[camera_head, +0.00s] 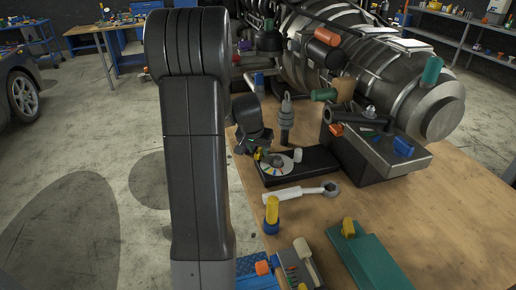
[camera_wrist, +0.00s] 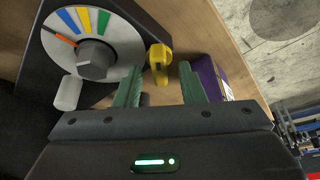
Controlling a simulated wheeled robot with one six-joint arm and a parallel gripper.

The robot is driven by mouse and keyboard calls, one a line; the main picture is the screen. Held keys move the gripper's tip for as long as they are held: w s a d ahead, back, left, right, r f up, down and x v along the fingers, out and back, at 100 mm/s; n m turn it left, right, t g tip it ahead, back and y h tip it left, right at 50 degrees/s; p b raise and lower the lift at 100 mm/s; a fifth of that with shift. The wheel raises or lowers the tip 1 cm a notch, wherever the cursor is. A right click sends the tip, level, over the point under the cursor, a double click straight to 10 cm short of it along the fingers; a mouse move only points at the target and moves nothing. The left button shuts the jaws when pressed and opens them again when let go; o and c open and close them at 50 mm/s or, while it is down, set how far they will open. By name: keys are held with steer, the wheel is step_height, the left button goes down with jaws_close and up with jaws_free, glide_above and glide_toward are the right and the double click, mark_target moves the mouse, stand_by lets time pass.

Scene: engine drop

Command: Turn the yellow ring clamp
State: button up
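The clamp appears between the fingertips, nearer the left one, with a visible gap to the right one. I cannot tell whether it touches the left finger. In the head view my gripper (camera_head: 259,152) is at the left end of the black panel (camera_head: 313,160), and the clamp is mostly hidden there.
A dial (camera_wrist: 97,57) with coloured sectors and a white peg (camera_wrist: 68,93) sit on the panel left of my fingers. A purple box (camera_wrist: 207,78) is close to the right finger. A wrench (camera_head: 297,193), a yellow-and-blue tool (camera_head: 272,212) and a large engine (camera_head: 345,65) are around the table.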

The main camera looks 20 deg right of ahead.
jaws_close()
steer(key=shift+f+b, duration=0.1)
steer(key=shift+b, duration=0.5)
steer(key=shift+w+f+m+h+b, duration=0.1)
steer(key=shift+m+h+b, duration=0.2)
steer(key=shift+m+b, duration=0.55)
steer(key=m+g+b, duration=0.1)
steer(key=m+b, duration=0.1)
steer(key=b, duration=0.1)
steer(key=shift+h, duration=0.3)
steer(key=m+g+b, duration=0.1)
steer(key=m+b, duration=0.1)
steer(key=m, duration=0.1)
steer(key=shift+w, duration=0.1)
steer(key=shift+w+a+r+m+g+h+b, duration=0.15)
steer(key=shift+m+g+b, duration=0.25)
steer(key=shift+m, duration=0.55)
steer(key=shift+s+d+r+m+g+h+b, duration=0.15)
steer(key=shift+m+g+b, duration=0.25)
steer(key=shift+m, duration=0.5)
steer(key=shift+w+a, duration=0.1)
